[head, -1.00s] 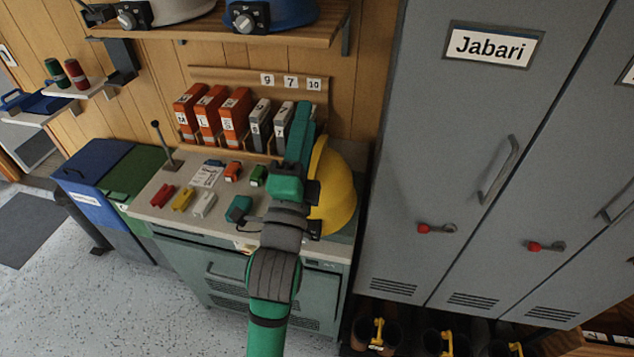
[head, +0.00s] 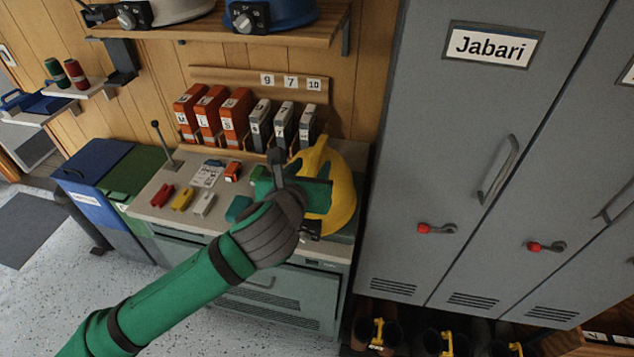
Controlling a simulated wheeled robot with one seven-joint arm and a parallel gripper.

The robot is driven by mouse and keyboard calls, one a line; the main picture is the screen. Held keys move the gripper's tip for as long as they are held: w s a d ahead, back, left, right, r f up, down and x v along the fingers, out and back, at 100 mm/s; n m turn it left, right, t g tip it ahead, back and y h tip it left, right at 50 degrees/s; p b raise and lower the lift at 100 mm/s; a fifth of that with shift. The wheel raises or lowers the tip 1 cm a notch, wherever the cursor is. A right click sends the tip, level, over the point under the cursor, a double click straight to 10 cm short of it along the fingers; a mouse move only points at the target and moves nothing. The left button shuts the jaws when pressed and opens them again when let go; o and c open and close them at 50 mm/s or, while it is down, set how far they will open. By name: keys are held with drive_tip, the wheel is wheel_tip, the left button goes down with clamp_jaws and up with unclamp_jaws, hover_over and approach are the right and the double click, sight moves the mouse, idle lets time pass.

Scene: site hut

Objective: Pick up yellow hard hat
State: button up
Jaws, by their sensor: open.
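The yellow hard hat (head: 345,190) sits at the right end of the grey bench top, close to the tall locker. Its left side is partly hidden behind my gripper. My gripper (head: 318,192) is open at the hat's left side, on the near side of it. Its fingertips overlap the hat in the picture, and I cannot tell whether they touch it. A small dark part (head: 311,228) shows at the hat's lower left edge.
Orange and grey binders (head: 235,115) stand behind the bench top. Small coloured blocks (head: 182,199) lie to the left. A shelf (head: 300,35) with white and blue helmets hangs above. The grey locker (head: 440,150) closes off the right side.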

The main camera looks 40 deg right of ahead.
sight(316, 154)
drive_tip(key=shift+w+a+f, duration=0.1)
drive_tip(key=shift+w+f, duration=0.1)
drive_tip(key=shift+f, duration=0.1)
drive_tip(key=x, duration=0.4)
drive_tip(key=shift+w+f, duration=0.15)
drive_tip(key=shift+w+r+x, duration=0.1)
drive_tip(key=shift+x, duration=1.45)
drive_tip(key=shift+w+r+x, duration=0.1)
drive_tip(key=shift+r+x, duration=0.05)
drive_tip(key=shift+x, duration=1.4)
clamp_jaws()
